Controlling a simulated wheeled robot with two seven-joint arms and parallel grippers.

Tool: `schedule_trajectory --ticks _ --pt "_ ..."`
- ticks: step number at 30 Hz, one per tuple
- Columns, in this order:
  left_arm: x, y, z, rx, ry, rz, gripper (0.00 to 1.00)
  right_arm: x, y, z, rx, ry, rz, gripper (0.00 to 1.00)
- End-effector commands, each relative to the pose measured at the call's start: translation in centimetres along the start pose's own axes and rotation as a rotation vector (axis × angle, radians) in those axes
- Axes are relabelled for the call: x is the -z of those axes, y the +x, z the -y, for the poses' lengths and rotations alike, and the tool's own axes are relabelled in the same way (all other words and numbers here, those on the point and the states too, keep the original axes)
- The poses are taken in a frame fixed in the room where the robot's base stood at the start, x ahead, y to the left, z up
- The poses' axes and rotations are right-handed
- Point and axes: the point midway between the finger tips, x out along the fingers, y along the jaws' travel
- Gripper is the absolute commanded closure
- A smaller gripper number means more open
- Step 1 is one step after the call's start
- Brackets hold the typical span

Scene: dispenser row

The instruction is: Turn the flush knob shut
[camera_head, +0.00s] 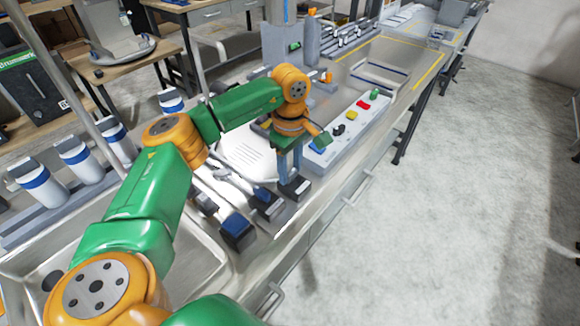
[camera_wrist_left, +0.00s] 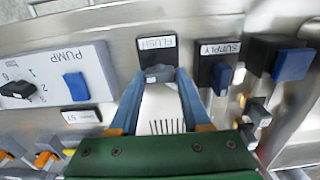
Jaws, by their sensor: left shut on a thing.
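The flush knob (camera_wrist_left: 158,74) is a small dark handle below an upside-down FLUSH label, on a dark block (camera_wrist_left: 156,50) in the left wrist view. My left gripper (camera_wrist_left: 160,83) has its two blue-grey fingers on either side of the knob and is shut on it. In the head view my left gripper (camera_head: 291,178) points down at the flush block (camera_head: 295,188) near the bench's front edge. The fingers hide much of the knob, so I cannot tell its exact angle. My right gripper is not in view.
The SUPPLY block with its blue knob (camera_wrist_left: 221,76) stands close beside the flush block. Another blue-topped block (camera_head: 238,230) is nearer me. A white panel with coloured knobs (camera_head: 340,152) lies beyond the gripper. White-and-blue canisters (camera_head: 40,183) stand at left. The floor at right is clear.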

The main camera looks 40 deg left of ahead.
Motion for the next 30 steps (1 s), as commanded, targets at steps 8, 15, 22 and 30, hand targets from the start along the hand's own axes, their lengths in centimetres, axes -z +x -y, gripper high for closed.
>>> schedule_trajectory --ticks 8,15,22,30 --pt "-0.1 0.0 0.0 0.000 0.006 0.001 1.00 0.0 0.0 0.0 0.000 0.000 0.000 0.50" --pt "0.0 0.0 0.0 0.000 0.005 0.000 0.22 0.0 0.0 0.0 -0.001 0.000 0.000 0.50" --pt "0.0 0.0 0.0 0.000 0.004 0.000 0.22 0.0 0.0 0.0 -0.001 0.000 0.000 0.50" --pt "-0.1 -4.8 -0.1 -0.004 0.005 0.001 0.22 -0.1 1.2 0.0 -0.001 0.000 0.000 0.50"
